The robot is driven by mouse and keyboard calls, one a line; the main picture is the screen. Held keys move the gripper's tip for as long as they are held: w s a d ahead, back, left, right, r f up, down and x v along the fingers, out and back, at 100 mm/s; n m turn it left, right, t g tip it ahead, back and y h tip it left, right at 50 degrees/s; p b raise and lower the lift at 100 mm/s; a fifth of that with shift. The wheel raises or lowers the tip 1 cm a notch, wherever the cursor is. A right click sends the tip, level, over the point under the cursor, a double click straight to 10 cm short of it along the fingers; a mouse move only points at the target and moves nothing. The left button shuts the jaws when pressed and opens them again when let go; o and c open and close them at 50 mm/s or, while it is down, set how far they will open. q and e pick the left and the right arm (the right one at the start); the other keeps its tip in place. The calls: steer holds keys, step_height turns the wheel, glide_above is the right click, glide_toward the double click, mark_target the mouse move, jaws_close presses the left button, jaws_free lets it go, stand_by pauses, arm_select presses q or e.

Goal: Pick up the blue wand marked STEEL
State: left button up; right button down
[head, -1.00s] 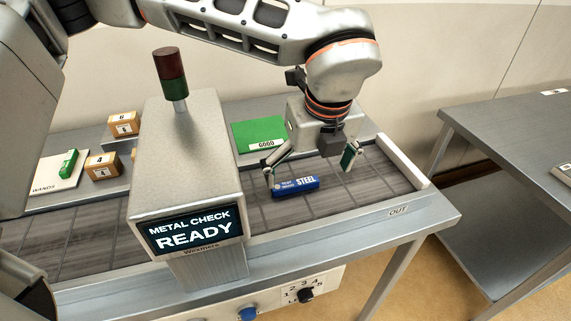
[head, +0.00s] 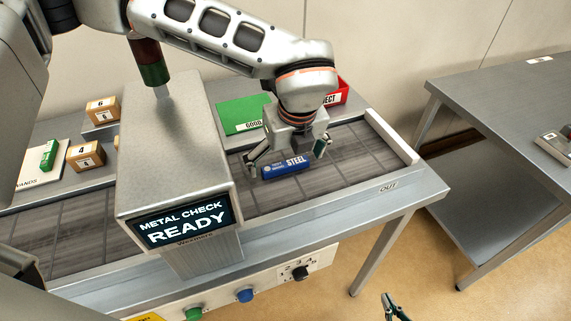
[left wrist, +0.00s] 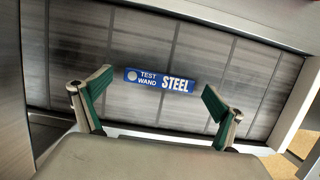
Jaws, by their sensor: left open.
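The blue wand marked STEEL (head: 286,166) lies on the grey belt, to the right of the metal check housing. It also shows in the left wrist view (left wrist: 160,80), lying lengthwise across the space between my fingers. My left gripper (head: 287,152) is open above the wand, one finger toward each end. The wrist view (left wrist: 157,85) shows both green-padded fingers apart with nothing held. Whether the fingertips are at the wand's height is hard to tell. Part of my right gripper (head: 396,307) shows at the bottom edge; its jaw opening is unclear.
The metal check housing (head: 172,140), its display reading READY, stands over the belt (head: 345,152). A green GOOD mat (head: 237,115) and a red bin (head: 339,92) lie behind. A green wand (head: 48,156) sits on the WANDS card at left, near numbered boxes (head: 86,154).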

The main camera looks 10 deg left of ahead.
arm_select(q)
steer(key=c, duration=1.3)
